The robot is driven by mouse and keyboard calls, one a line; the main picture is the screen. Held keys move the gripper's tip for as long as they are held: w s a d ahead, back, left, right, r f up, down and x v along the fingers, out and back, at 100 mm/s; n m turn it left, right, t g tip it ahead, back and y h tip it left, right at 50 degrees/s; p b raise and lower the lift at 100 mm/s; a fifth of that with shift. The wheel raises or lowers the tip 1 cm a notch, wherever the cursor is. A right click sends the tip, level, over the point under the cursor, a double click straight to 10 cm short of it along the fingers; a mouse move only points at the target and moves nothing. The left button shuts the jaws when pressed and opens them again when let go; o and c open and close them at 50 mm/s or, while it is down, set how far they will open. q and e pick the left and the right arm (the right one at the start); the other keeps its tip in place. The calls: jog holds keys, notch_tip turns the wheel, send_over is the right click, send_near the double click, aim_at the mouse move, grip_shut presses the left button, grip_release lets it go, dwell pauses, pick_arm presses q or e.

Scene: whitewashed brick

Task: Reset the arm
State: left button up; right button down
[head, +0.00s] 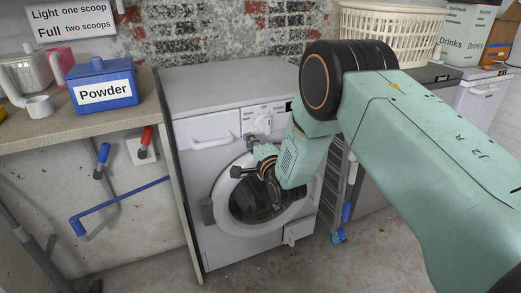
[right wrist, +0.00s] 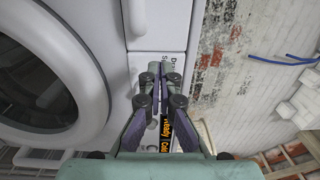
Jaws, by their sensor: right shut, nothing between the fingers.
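My right arm comes in from the right in the head view, pale green with a black joint. Its gripper (head: 262,168) is in front of the white washing machine (head: 222,92), by the round door (head: 228,205). In the right wrist view the two fingers (right wrist: 162,62) are together and hold nothing. They are over the machine's front panel, beside a dark display with orange text (right wrist: 165,134). The round door (right wrist: 104,80) is at the left of that view. I cannot tell whether the fingers touch the machine. My left gripper is not in view.
A white basket (head: 388,30) is at the back right, near Drinks boxes (head: 465,35). Bare floor (head: 250,272) shows in front of the machine.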

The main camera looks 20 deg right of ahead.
jog(key=s+f+n+g+p, duration=0.1)
jog(key=s+f+n+g, duration=0.45)
jog(key=s+f, duration=0.5)
jog(key=s+f+n+g+p, duration=0.1)
jog(key=s+f+n+g, duration=0.45)
jog(key=s, duration=0.75)
jog(key=s+f+n+g, duration=0.2)
jog(key=s+n+g, duration=0.1)
jog(key=s, duration=1.1)
jog(key=s+a+f+n+g+p, duration=0.1)
jog(key=s+f+n+g, duration=0.1)
jog(key=s, duration=1.1)
jog(key=shift+s+a+f+n+g+h, duration=0.2)
jog(key=shift+s+f+n+g+h, duration=0.3)
jog(key=shift+g, duration=0.6)
jog(key=shift+w+r, duration=0.1)
